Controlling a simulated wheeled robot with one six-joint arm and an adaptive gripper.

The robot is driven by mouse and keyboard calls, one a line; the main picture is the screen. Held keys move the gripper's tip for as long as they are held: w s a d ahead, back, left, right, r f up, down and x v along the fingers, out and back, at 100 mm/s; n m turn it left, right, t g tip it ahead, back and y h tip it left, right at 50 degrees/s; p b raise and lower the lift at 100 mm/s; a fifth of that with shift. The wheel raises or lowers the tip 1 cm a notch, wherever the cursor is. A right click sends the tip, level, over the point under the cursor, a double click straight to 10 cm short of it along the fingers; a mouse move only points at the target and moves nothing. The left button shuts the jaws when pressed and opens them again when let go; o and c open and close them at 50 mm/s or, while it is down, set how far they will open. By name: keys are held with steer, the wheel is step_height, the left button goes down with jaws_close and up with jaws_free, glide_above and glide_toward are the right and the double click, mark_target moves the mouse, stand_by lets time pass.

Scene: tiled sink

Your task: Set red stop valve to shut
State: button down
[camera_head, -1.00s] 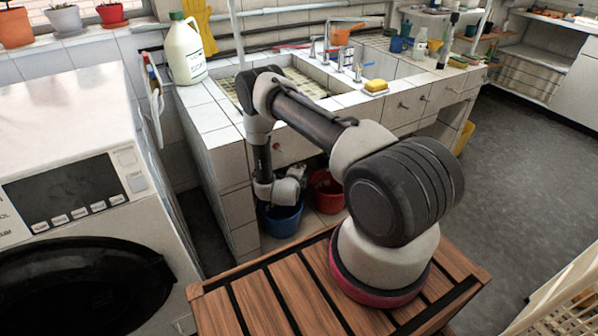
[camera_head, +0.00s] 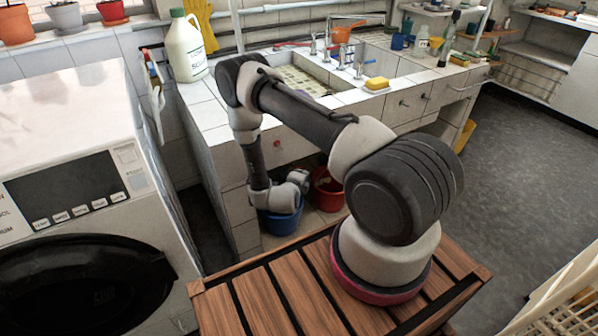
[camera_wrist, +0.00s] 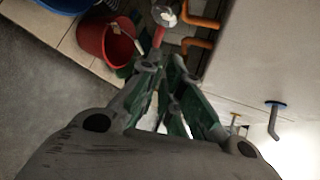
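In the wrist view, a red handle (camera_wrist: 161,29), which looks like the red stop valve, stands just beyond my fingertips, beside a pale round fitting and orange pipes. Its exact setting is hard to tell. My gripper (camera_wrist: 165,66) points toward it, its two dark green-grey fingers slightly apart with a narrow gap and nothing clearly held between them. I cannot tell whether a fingertip touches the handle. In the head view my wrist is low at the sink's front opening, and the fingers and valve are hidden there.
A red bucket (camera_wrist: 104,40) with a brush-like handle in it stands left of the fingers; a blue bucket (camera_head: 283,220) is below my wrist. Orange pipes (camera_wrist: 197,44) run close on the right. The tiled sink counter (camera_head: 208,115) is above.

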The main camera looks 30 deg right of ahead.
steer(key=s+d+r+n, duration=0.1)
steer(key=s+d+n, duration=0.1)
steer(key=d, duration=0.9)
steer(key=s+d+n, duration=0.1)
steer(key=s+d, duration=0.2)
steer(key=d, duration=0.8)
steer(key=n+t+y, duration=0.3)
steer(key=n+y, duration=0.9)
steer(key=n, duration=1)
glide_toward(296, 168)
steer(key=d+r, duration=0.3)
steer(key=d, duration=0.1)
steer(key=x, duration=1)
steer(key=shift+d+f+h, duration=0.2)
steer(key=shift+d+h, duration=0.05)
steer(key=shift+h, duration=0.05)
